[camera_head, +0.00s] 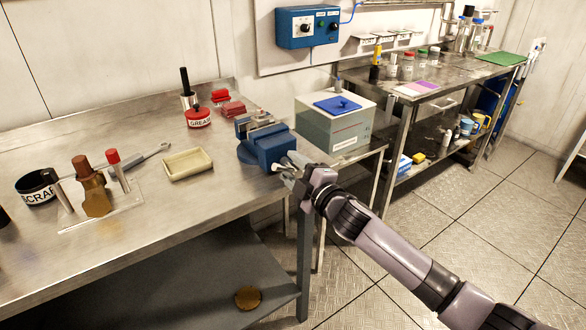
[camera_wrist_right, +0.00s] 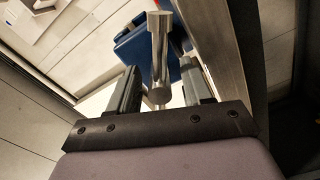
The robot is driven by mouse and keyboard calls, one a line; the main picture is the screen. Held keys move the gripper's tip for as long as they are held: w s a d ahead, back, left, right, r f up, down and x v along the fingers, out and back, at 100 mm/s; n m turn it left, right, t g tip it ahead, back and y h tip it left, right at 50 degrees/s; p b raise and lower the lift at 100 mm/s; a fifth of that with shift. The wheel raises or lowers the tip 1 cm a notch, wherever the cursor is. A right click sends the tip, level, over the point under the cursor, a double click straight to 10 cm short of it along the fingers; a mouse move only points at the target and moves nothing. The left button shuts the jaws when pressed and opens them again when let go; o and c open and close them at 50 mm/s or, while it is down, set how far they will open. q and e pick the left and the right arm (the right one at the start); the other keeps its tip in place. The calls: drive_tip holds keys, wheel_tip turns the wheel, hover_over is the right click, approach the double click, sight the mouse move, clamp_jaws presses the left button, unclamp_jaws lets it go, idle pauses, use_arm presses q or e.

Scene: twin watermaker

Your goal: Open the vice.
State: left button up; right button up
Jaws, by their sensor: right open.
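The blue vice (camera_head: 265,146) stands at the right front corner of the steel bench, with grey metal jaws on top. My right gripper (camera_head: 283,170) is at the vice's front end, just off the bench edge. In the right wrist view, the open right gripper (camera_wrist_right: 158,92) has one finger on each side of the vice's metal handle bar (camera_wrist_right: 159,50). The bar's round end lies between the fingers, and I cannot tell if they touch it. The blue vice body (camera_wrist_right: 150,47) shows behind the bar. My left gripper is not in view.
On the steel bench (camera_head: 130,240) are a red grease tin (camera_head: 199,117), a cream tray (camera_head: 188,165), a wrench (camera_head: 148,156) and a black scrap pot (camera_head: 37,187). The floor at right is clear.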

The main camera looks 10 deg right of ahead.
drive_tip(key=v, duration=0.6)
drive_tip(key=shift+s, duration=0.35)
drive_tip(key=shift+d, duration=0.1)
